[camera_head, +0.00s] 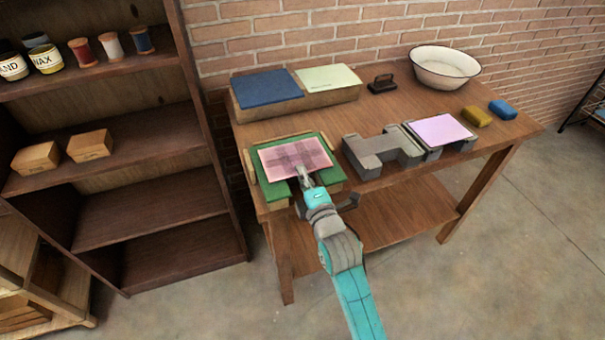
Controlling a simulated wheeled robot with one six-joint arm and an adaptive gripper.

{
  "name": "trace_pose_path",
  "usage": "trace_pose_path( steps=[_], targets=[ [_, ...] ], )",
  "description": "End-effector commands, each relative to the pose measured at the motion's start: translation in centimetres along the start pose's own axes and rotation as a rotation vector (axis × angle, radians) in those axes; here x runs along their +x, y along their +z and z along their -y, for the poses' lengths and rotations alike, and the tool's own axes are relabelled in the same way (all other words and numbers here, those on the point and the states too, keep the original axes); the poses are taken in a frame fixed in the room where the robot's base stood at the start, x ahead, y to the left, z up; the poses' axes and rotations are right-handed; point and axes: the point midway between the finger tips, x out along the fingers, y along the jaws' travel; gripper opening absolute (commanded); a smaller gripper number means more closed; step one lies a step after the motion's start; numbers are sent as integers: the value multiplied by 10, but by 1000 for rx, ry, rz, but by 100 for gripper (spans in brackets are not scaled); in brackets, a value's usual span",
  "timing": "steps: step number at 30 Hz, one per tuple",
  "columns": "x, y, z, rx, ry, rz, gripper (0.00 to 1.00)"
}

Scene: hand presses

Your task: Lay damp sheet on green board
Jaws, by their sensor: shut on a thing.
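A pink sheet (284,160) with a darker grey cross-shaped pattern is over the green board (269,187) at the left front of the wooden table. The green board shows around the sheet's edges. My gripper (303,172) is shut on the front edge of the pink sheet. I cannot tell whether the sheet touches the board or is held just above it. The board's middle is hidden under the sheet.
A grey metal press (375,150) with a lilac sheet (441,129) stands right of the board. A white basin (444,67), black-handled tool (382,84), yellow block (476,116) and blue block (502,109) are rightward. A dark shelf (160,200) stands left.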

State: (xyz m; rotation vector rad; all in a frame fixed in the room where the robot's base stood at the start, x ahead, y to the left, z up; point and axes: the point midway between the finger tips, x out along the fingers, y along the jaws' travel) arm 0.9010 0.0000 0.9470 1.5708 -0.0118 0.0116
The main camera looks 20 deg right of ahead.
Motion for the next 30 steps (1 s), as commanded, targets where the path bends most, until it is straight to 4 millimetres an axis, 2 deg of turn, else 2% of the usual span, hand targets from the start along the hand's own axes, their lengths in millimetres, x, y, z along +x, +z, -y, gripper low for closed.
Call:
trace_pose_path(
  steps=[1, 6, 7, 9, 10, 16, 17, 18, 30],
  targets=[
    [-1, 0, 14, 0, -31, 0, 0],
    [-1, 0, 14, 0, -30, 0, 0],
    [-1, 0, 14, 0, -29, 0, 16],
    [-1, 0, 12, 0, -27, 0, 34],
    [-1, 0, 12, 0, -26, 0, 39],
    [0, 0, 8, 0, -19, 0, 39],
    [0, 0, 8, 0, -18, 0, 42],
    [0, 0, 8, 0, -17, 0, 50],
    [0, 0, 6, 0, -14, 0, 50]
  ],
)
